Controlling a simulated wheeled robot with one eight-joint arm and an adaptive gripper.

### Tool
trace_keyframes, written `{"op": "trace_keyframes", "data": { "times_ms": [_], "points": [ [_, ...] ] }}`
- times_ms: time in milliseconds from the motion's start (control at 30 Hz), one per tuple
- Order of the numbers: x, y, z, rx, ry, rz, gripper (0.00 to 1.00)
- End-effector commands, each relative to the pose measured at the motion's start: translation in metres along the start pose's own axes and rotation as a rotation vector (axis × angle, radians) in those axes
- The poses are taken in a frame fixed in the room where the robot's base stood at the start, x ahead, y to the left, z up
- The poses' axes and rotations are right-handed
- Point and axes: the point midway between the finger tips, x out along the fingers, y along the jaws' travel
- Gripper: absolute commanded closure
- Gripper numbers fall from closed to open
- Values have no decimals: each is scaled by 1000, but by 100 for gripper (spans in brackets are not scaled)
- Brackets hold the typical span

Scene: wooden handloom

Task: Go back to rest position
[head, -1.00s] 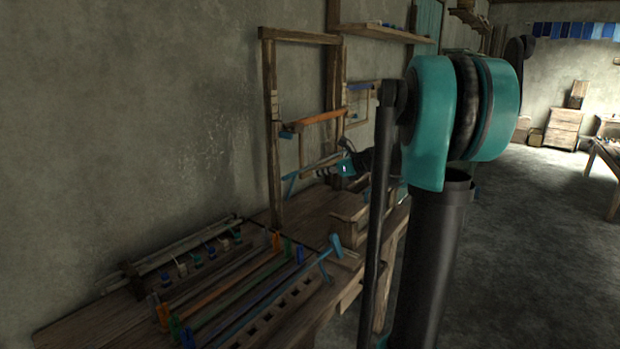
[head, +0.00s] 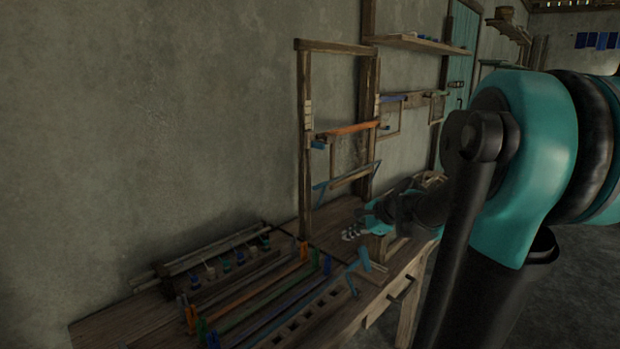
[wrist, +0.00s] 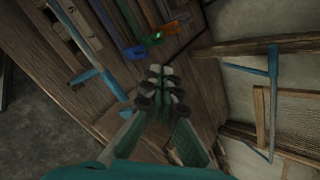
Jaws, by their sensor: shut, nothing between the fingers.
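My gripper (head: 354,224) is beside the wooden handloom frame (head: 305,150), above the workbench, at the end of my dark and teal arm. In the wrist view my gripper (wrist: 160,92) points down at the bench top (wrist: 205,95), with its fingers close together. Nothing shows between the fingers. The near part of my arm covers the right of the head view and hides part of the bench.
A rack of coloured rods (head: 270,290) lies on the bench's near end. A blue handle (head: 360,268) stands close to my gripper. An orange bar (head: 348,129) crosses the loom. A shelf (head: 415,42) hangs on the back wall. Floor shows at right.

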Motion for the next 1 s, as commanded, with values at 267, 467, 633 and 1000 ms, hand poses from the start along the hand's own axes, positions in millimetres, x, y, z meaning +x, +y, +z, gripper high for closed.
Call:
{"op": "trace_keyframes", "data": {
  "times_ms": [267, 467, 633, 1000],
  "points": [
    [-4, 161, -24, -887, 186, 293, 100],
    [-18, 232, -50, -1343, 226, 498, 100],
    [-23, 246, -56, -1440, 228, 548, 100],
    [-23, 246, -56, -1440, 228, 548, 100]
  ]
}}
